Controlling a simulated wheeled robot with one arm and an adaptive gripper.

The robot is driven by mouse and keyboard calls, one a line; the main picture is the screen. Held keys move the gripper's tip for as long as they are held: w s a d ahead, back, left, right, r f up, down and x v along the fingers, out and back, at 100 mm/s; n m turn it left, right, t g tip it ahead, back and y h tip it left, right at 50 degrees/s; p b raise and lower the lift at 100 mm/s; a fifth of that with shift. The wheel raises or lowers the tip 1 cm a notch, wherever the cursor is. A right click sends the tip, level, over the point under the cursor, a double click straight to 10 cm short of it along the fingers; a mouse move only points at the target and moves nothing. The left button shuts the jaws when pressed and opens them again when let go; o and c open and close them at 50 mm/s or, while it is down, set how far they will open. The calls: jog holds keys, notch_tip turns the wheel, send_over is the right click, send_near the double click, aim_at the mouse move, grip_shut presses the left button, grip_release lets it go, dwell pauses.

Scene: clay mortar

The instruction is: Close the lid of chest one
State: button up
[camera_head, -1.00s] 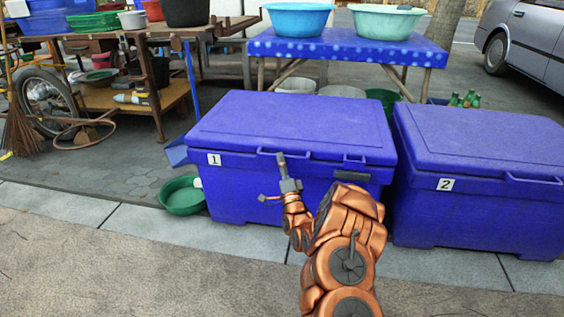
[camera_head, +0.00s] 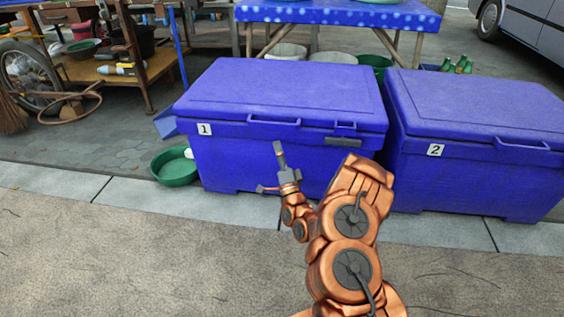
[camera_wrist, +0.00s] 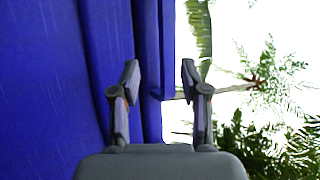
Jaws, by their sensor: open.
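Chest one (camera_head: 255,160) is a blue box with a white label "1" on its front left. Its lid (camera_head: 290,88) lies down flat over the box, with a handle (camera_head: 274,123) along its front edge. My gripper (camera_head: 279,150) is in front of the chest, just below the lid handle; in this view it overlaps the front wall, and I cannot tell if it touches. In the wrist view my gripper (camera_wrist: 158,80) has its two fingers apart with nothing held between them. A blue surface (camera_wrist: 45,90) fills the left of that view.
Chest two (camera_head: 470,180), also blue and lidded, stands close on the right. A green basin (camera_head: 175,168) sits on the ground at the left. A blue-clothed table (camera_head: 340,14) and a cart (camera_head: 110,70) stand behind. The pavement (camera_head: 120,240) in front is clear.

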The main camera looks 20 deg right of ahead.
jog(key=shift+v, duration=1.95)
jog(key=shift+r, duration=0.1)
